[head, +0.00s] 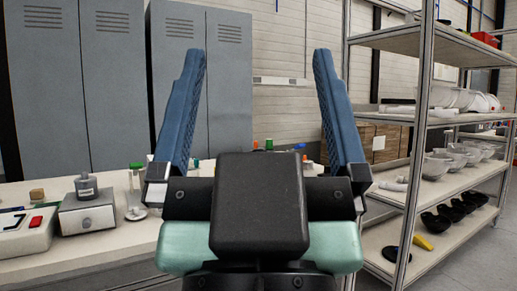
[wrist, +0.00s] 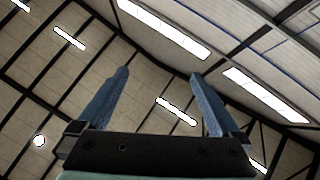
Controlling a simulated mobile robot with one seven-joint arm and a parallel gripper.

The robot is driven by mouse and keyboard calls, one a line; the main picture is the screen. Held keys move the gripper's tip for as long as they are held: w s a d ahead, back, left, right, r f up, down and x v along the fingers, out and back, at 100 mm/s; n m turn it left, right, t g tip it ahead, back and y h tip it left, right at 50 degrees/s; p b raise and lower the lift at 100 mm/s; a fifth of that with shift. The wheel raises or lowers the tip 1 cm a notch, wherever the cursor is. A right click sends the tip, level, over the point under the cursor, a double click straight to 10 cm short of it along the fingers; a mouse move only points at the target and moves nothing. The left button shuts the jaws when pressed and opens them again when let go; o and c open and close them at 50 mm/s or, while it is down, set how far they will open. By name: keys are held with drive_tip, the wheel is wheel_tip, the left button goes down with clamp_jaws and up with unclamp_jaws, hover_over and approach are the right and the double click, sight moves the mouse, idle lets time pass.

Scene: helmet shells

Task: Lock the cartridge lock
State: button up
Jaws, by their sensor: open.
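My gripper (head: 258,55) points upward in the middle of the head view, with its two blue fingers spread wide and nothing between them. In the wrist view my gripper (wrist: 159,74) is also open and empty, with only the ceiling beyond it. I cannot make out a cartridge lock for certain. A grey box (head: 87,213) with a small front knob and a round grey piece on top stands on the workbench at the left. My gripper is apart from it. My wrist and fingers hide part of the bench.
The pale workbench (head: 110,240) runs along the left. A white device (head: 25,230) with a red button and a green-topped tube (head: 135,190) stand on it. Grey lockers (head: 60,80) are behind. A metal shelf (head: 385,190) with bowls and dark shells stands at the right.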

drive_tip(key=shift+w, duration=0.25)
drive_tip(key=shift+c, duration=0.2)
